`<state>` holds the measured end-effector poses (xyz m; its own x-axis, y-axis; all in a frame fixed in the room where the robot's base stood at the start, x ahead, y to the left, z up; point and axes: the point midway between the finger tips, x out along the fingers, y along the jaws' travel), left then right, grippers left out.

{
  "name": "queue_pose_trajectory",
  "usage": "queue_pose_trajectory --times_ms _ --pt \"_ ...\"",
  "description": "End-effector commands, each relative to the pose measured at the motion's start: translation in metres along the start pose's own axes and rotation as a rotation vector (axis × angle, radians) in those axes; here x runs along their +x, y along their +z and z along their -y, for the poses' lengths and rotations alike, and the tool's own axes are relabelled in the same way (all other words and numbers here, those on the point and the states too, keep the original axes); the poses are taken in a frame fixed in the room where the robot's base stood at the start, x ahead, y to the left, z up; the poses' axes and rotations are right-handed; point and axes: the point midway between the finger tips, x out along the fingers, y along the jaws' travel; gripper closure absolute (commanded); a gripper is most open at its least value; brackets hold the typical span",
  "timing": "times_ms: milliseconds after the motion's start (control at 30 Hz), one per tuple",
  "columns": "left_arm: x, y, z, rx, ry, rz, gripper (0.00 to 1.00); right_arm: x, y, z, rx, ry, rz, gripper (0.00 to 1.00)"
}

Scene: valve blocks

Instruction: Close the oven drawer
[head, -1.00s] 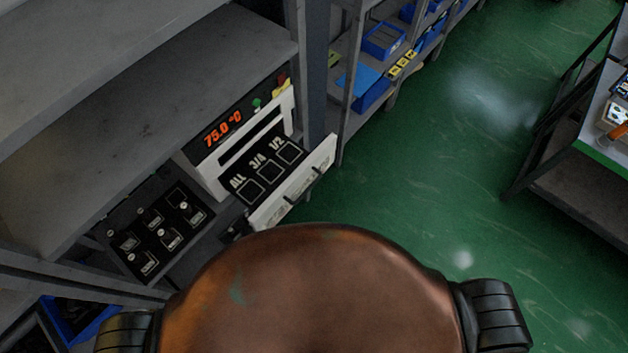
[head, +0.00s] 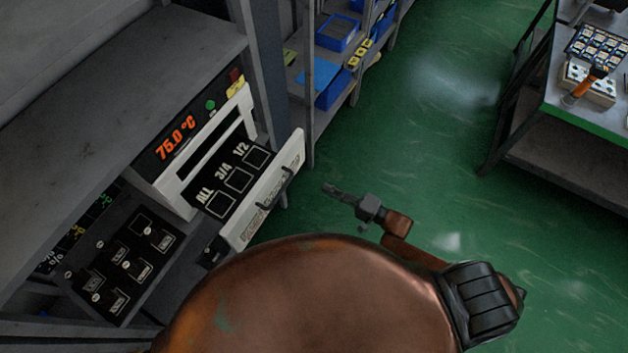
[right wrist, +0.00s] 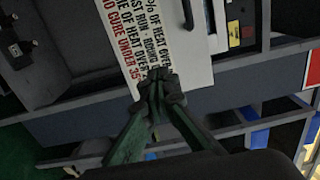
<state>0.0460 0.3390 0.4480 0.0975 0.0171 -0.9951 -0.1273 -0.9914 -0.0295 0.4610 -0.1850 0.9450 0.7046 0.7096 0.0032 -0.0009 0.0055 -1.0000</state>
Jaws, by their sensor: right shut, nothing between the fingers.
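The oven (head: 178,150) stands on a grey shelf at the left of the head view, with a lit orange 75.0 °C display. Its drawer (head: 232,182) is pulled out, with a black inside marked ALL, 3/4 and 1/2, and a white front panel (head: 262,198) with a dark handle. My right gripper (head: 328,188) is shut and empty, to the right of the drawer front and apart from it. In the right wrist view its closed fingertips (right wrist: 158,78) appear over the lower edge of a white panel with red and black print (right wrist: 150,30). My left gripper is out of view.
A black panel with several small labelled parts (head: 128,250) sits left of the drawer. Shelves with blue bins (head: 338,32) stand behind. A workbench (head: 560,105) is at the right. Green floor (head: 420,130) is open between them.

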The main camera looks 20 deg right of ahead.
Motion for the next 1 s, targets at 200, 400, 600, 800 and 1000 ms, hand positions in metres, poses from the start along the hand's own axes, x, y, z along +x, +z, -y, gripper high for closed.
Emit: queue_pose_trajectory --times_ms 200,400,600,800,1000 --pt "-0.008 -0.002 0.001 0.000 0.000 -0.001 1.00 0.040 -0.001 0.003 -0.003 -0.003 -0.003 1.00" --pt "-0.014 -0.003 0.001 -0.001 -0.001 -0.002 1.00 0.081 -0.001 0.002 -0.004 0.000 -0.003 1.00" --pt "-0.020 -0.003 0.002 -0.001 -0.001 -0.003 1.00 0.114 -0.001 0.001 -0.004 0.001 -0.002 1.00" --pt "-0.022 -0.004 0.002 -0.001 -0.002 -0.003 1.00 0.130 -0.002 -0.001 -0.004 0.002 -0.003 1.00" --pt "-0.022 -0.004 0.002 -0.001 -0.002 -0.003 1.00 0.132 -0.002 -0.001 -0.004 0.003 -0.003 1.00"
